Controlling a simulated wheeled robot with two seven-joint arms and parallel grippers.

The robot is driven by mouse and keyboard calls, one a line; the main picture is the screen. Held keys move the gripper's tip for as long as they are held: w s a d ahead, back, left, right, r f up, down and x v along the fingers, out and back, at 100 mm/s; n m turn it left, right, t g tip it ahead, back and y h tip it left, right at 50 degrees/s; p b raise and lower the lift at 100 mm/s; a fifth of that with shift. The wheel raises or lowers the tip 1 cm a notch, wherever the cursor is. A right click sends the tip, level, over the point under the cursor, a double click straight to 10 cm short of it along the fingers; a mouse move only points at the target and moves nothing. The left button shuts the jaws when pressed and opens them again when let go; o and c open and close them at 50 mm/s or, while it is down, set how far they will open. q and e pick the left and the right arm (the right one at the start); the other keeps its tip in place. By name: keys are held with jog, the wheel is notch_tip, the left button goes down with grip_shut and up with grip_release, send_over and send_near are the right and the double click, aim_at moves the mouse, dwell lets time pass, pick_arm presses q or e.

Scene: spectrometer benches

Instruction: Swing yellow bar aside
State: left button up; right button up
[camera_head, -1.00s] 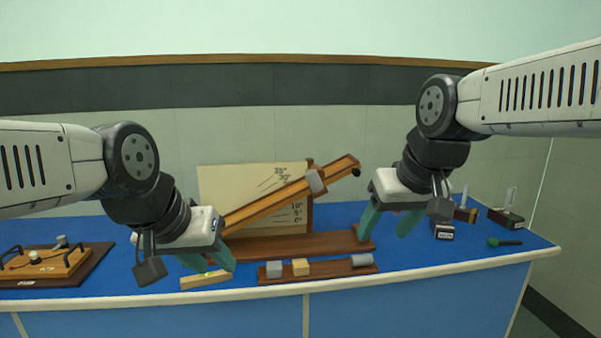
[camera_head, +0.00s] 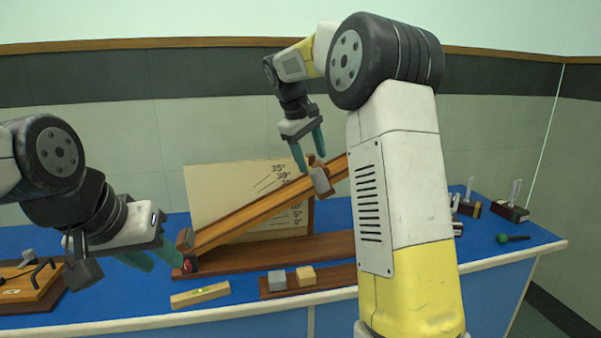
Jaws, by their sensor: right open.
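My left gripper (camera_head: 155,256) looks open and empty, left of the ramp's lower end and apart from the bar. My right gripper (camera_head: 309,150) is open just above the grey block; I cannot tell whether its fingers touch it. My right arm hides the ramp's upper end.
A low wooden strip (camera_head: 335,277) with a grey and a tan block lies in front of the ramp. A pale angle board (camera_head: 225,180) stands behind. Small stands (camera_head: 510,211) and a green-ended tool (camera_head: 503,238) are at right. A wooden device (camera_head: 30,287) is at left.

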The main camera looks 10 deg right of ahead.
aim_at(316, 171)
jog(key=x, duration=0.5)
jog(key=shift+d+f, duration=0.1)
jog(key=shift+f, duration=0.25)
grip_shut()
